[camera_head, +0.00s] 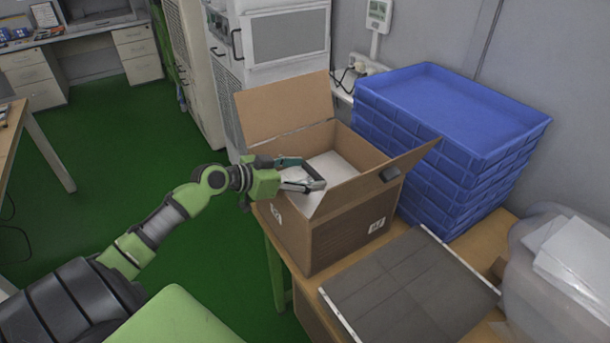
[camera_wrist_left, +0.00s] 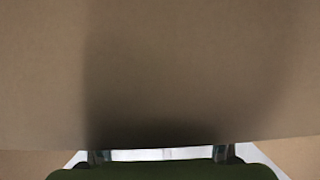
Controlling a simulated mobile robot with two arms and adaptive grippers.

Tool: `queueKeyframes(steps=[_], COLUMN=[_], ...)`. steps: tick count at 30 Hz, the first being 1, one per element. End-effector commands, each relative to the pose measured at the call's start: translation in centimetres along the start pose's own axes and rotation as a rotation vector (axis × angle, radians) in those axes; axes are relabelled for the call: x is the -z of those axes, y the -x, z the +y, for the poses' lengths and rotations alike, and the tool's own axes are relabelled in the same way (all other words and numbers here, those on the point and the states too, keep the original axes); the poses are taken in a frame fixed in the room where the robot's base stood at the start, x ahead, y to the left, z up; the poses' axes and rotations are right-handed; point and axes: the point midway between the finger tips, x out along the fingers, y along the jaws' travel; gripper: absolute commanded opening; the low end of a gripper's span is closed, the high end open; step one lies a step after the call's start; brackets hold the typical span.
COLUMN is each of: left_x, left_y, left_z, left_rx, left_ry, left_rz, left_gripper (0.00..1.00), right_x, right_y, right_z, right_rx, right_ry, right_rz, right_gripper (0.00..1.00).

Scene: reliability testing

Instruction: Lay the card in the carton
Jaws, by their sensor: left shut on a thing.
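The open brown carton (camera_head: 350,225) stands on the table with its flaps up and outward. A white sheet, which looks like the card (camera_head: 333,168), shows flat inside its opening. My left gripper (camera_head: 314,183) reaches in over the carton's left rim and is shut on the card. In the left wrist view, a white strip (camera_wrist_left: 155,155) shows between and beyond the fingertips, below a large brown cardboard surface. The exact grip contact is hidden, and I cannot tell whether the card touches the carton floor. My right gripper is not in view.
A stack of blue trays (camera_head: 450,110) stands close behind the carton on the right. A dark grey flat panel (camera_head: 410,290) lies in front. A translucent bin (camera_head: 560,290) with white sheets is at the right edge. A raised flap (camera_head: 285,108) stands at the back left.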

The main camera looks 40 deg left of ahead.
Motion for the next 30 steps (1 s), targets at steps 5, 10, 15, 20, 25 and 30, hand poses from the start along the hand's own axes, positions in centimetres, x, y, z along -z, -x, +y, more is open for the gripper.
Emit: queueKeyframes(steps=[5,10,15,20,25,30], left_x=[-1.2,-1.5,-1.4,-0.3,-0.6,-0.2], left_y=[-0.2,-0.2,-0.2,0.3,2.4,5.3], left_z=[0.3,0.4,0.4,0.4,0.3,0.2], left_rx=[-0.007,-0.010,-0.010,-0.010,-0.007,-0.005], left_ry=[0.002,0.003,0.003,0.003,0.002,0.002], left_rz=[-0.021,-0.026,-0.028,-0.028,-0.025,-0.020], left_gripper=[0.85,0.86,0.86,0.86,0.86,0.86], right_x=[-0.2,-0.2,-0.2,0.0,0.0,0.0], right_y=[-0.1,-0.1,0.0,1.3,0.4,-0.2], right_z=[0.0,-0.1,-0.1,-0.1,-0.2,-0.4], right_rx=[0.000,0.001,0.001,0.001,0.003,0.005], right_ry=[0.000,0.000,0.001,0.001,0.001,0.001], right_rz=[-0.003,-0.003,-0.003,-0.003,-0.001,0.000], right_gripper=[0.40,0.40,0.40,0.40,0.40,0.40])
